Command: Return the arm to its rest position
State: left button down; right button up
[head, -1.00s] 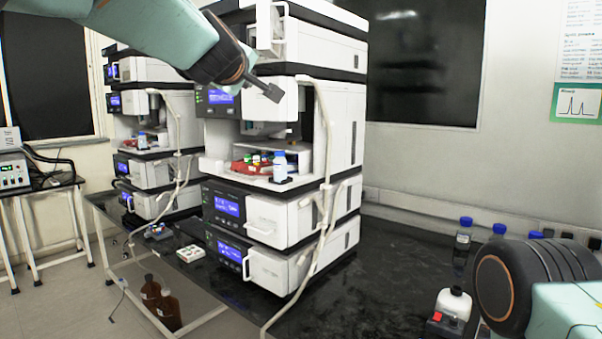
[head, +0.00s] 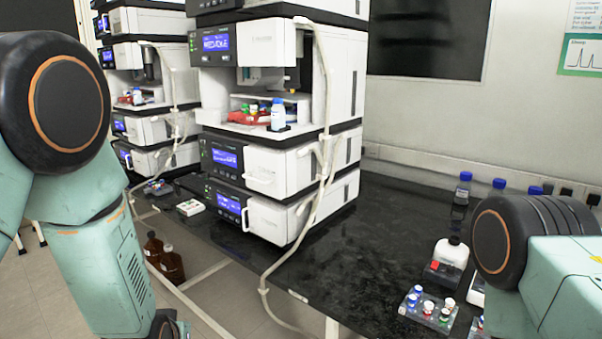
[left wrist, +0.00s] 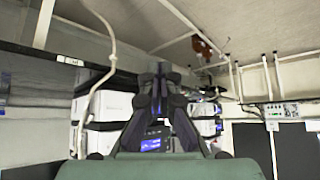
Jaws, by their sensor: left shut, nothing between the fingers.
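My left arm (head: 95,260) is folded at the left edge of the head view, bent at its round black joint and hanging down past the bench's front edge. The left gripper (left wrist: 160,72) shows in the left wrist view, its dark fingers together and empty, clear of any object. In the head view only a dark part of that wrist shows at the bottom edge. My right arm (head: 570,270) is folded at the right edge; its gripper is out of view.
The near column stack (head: 345,110) stands on the black bench (head: 375,225) with a pale hose hanging down its front. A second stack (head: 155,62) is behind it. Brown bottles (head: 170,265) are below the bench.

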pick_arm(q)
jog(key=s+f+g+b, duration=0.1)
jog(key=s+f+g, duration=0.1)
jog(key=s+f, duration=0.4)
jog(key=s+f+m+g+h+b, duration=0.1)
jog(key=s+f+g, duration=0.2)
jog(key=s, duration=1.3)
jog(key=s+f+g+b, duration=0.1)
jog(key=s+f+g, duration=0.2)
jog(key=s+f, duration=0.6)
jog(key=s, duration=0.2)
jog(key=shift+s+d+f, duration=0.15)
jog(key=shift+s+d, duration=0.15)
jog(key=shift+s, duration=0.05)
jog(key=shift+a, duration=0.15)
